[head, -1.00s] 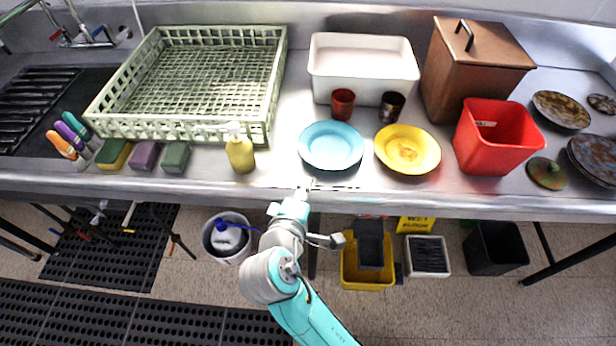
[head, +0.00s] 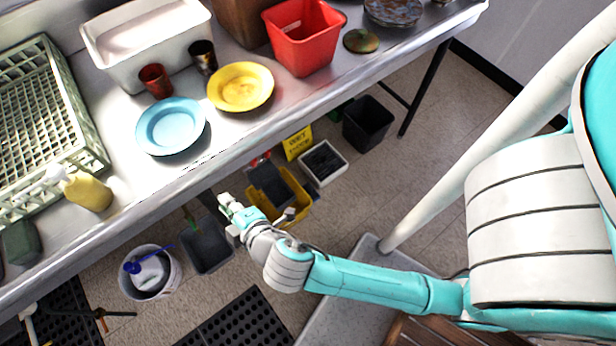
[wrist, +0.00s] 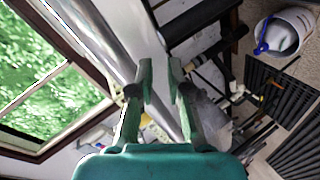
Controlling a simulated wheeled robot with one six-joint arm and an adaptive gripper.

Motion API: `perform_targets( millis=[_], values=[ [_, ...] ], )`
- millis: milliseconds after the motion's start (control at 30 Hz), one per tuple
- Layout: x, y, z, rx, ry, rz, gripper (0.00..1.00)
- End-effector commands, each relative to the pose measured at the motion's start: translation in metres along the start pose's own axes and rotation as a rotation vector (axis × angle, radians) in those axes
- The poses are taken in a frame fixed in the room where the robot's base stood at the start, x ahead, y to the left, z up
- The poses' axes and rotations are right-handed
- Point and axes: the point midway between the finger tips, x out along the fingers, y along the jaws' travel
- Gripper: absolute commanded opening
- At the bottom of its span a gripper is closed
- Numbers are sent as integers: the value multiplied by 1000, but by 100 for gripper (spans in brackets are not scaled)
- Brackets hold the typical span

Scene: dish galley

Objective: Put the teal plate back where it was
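The teal plate (head: 171,126), light blue in the picture, lies flat on the steel counter near its front edge, left of the yellow plate (head: 240,87). It is empty and unobstructed in the head view. My gripper (head: 226,202) is beyond the counter's front edge, below and right of the teal plate, and does not touch it. In the wrist view my gripper (wrist: 160,72) has its two fingers apart with nothing between them. The plate cannot be made out in the wrist view.
A red cup (head: 156,81) and dark cup (head: 203,57) stand behind the plates. A white tub (head: 125,72) is behind them, a green rack (head: 92,142) and yellow bottle (head: 88,192) left, a red bin (head: 304,52) right. Bare counter (head: 120,175) lies left of the teal plate.

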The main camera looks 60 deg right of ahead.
Motion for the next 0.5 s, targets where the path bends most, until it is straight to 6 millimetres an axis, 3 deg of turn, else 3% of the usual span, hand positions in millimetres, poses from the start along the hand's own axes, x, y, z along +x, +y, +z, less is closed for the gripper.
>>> perform_targets(
  millis=[33, 200, 500],
  values=[
    [-9, -11, 17, 32, 14, -25, 17],
    [-45, -38, 50, 183, 88, -90, 17],
    [-130, -57, 90, 536, 173, -156, 17]
  ],
)
